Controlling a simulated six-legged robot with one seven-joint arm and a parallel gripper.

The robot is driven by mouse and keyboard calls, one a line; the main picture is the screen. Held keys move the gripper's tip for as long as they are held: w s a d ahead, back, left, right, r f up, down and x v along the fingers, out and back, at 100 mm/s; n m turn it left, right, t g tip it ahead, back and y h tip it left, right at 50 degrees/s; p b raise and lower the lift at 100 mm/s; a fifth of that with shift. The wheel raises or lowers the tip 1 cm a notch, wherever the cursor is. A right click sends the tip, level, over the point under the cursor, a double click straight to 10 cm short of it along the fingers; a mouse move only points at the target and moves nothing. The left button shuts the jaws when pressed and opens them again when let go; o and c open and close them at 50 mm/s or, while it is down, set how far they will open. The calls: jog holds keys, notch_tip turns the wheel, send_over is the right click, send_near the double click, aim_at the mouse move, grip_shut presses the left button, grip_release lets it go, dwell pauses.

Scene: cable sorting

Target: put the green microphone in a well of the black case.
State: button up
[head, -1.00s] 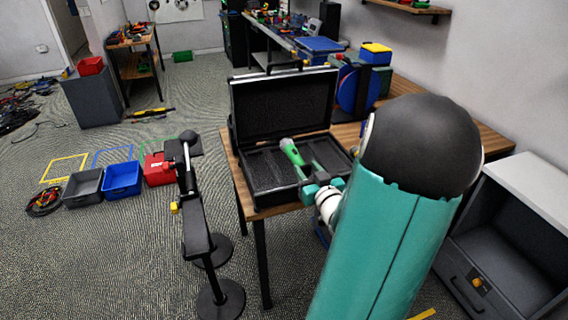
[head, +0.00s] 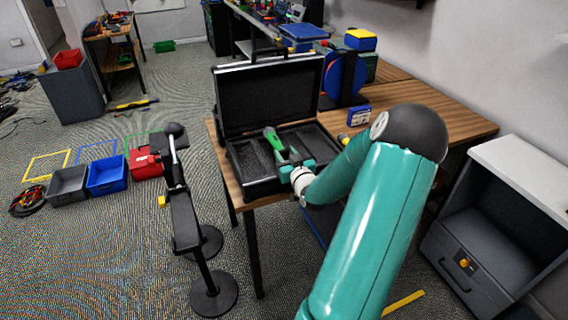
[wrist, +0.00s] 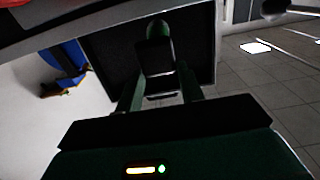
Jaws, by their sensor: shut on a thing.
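The open black case (head: 240,187) stands on the wooden table with its lid raised at the back. The green microphone (head: 272,138) is over the case's inside, tilted, its head end up and to the left. My gripper (head: 287,160) reaches in from the right and is shut on the microphone. In the wrist view the microphone (wrist: 158,32) shows between the fingers of my gripper (wrist: 160,85), its far end dark green. I cannot tell whether the microphone touches the case floor. Part of the wells is hidden behind my gripper and arm.
A black stand (head: 185,215) with round bases is on the floor left of the table. A blue cable reel (head: 338,75) and a small blue box (head: 358,115) are on the table (head: 440,112) right of the case. A grey cabinet (head: 490,235) stands at the right.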

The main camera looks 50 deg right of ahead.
jog(key=shift+w+d+f, duration=0.2)
jog(key=shift+w+f, duration=0.15)
jog(key=shift+f, duration=0.1)
jog(key=shift+w+d+f, duration=0.2)
jog(key=shift+w+f, duration=0.15)
jog(key=shift+f, duration=1.65)
jog(key=shift+d+f, duration=0.1)
jog(key=shift+f, duration=0.1)
jog(key=o, duration=1.2)
jog(key=shift+c, duration=0.2)
